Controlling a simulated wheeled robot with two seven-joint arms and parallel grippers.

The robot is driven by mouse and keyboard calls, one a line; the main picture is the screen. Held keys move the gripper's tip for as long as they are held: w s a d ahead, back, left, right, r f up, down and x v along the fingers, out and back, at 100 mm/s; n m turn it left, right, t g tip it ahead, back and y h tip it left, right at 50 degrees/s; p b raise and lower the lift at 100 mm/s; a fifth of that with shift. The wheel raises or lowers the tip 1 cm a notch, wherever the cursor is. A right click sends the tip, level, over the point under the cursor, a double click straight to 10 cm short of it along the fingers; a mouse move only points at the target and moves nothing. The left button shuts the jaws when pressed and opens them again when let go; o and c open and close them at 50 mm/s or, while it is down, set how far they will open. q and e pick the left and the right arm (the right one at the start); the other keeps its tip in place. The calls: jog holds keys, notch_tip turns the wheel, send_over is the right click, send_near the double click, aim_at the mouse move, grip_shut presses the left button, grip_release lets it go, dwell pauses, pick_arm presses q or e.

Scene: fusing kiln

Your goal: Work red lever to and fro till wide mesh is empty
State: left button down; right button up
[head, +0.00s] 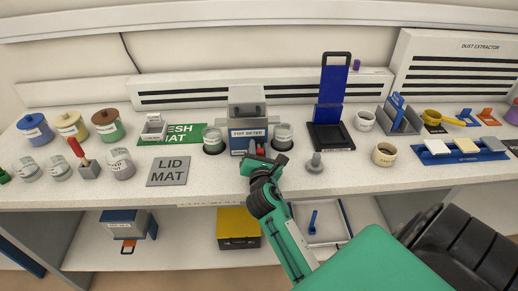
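My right gripper (259,155) is at the foot of the meter's front. A small red part, perhaps the red lever, shows at its fingertips, mostly hidden; I cannot tell whether the fingers hold it. A red-handled tool (76,147) leans in a grey block at the left. I cannot pick out the wide mesh by its label. My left gripper is out of view.
The lid mat (168,171) and a green mat (184,134) lie left of the meter. Several jars stand at the far left. A blue stand (330,95), a grey knobbed weight (315,165) and a blue tray (460,156) are to the right. A yellow box (238,229) sits below.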

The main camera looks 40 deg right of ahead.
aim_at(237, 143)
grip_shut()
jog(key=shift+w+a, duration=0.2)
jog(key=shift+a, duration=0.2)
jog(key=a, duration=0.1)
jog(key=w+a, duration=0.2)
jog(key=a, duration=0.1)
jog(key=shift+w+p, duration=0.25)
jog(key=shift+p, duration=0.05)
jog(key=shift+w+a, duration=0.2)
jog(key=shift+a, duration=0.1)
jog(key=shift+o, duration=1.4)
grip_release()
jog(key=shift+o, duration=1.2)
jog(key=shift+w+a, duration=0.1)
jog(key=shift+a, duration=0.05)
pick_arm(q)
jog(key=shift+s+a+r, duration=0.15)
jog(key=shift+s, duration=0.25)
